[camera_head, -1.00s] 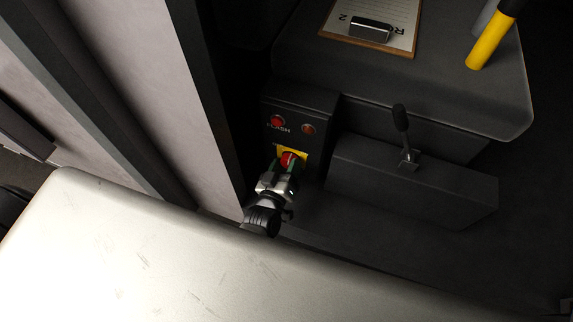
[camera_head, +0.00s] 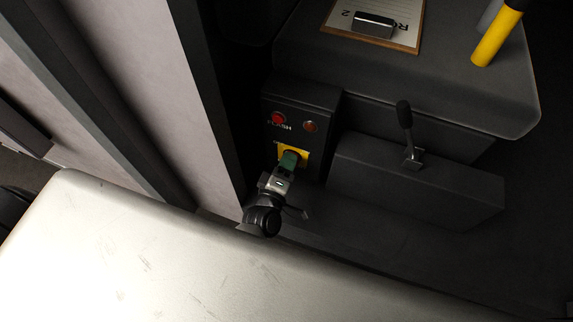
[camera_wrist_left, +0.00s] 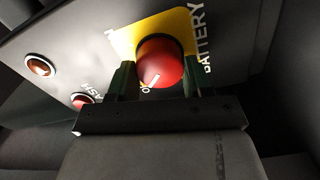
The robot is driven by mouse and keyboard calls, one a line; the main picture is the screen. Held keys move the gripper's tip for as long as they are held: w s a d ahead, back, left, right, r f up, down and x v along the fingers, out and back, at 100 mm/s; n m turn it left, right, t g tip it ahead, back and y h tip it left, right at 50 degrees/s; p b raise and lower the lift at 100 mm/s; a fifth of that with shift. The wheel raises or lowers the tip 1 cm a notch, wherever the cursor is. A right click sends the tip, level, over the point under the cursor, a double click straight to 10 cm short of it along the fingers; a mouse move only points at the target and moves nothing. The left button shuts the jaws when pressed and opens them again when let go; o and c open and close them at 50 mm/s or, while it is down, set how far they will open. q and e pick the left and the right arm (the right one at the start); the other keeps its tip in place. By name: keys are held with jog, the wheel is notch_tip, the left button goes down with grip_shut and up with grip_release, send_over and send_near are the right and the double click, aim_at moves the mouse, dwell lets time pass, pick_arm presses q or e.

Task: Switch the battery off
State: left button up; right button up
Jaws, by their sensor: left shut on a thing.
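The battery switch is a red round knob (camera_wrist_left: 160,62) on a yellow plate (camera_wrist_left: 122,40) marked BATTERY, seen in the left wrist view. A white mark shows on the knob. My left gripper (camera_wrist_left: 155,80) has its two green-sided fingers on either side of the knob, shut on it. In the head view my left gripper (camera_head: 290,160) reaches the yellow plate (camera_head: 302,153) on the dark control box, and its fingers hide the knob. My right gripper is not in view.
A red button (camera_head: 278,118) and an orange-red lamp (camera_head: 311,126) sit above the plate. A lever (camera_head: 405,118) stands to the right. A clipboard (camera_head: 412,47) and a yellow post (camera_head: 492,42) are at the back. A pale panel fills the front.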

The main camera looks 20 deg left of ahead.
pick_arm(q)
jog(key=shift+n, duration=0.4)
jog(key=o, duration=0.9)
jog(key=shift+o, duration=0.2)
jog(key=shift+s, duration=0.1)
jog(key=s+b, duration=0.1)
jog(key=s, duration=0.9)
jog(key=shift+s+a, duration=0.2)
jog(key=shift+s, duration=0.15)
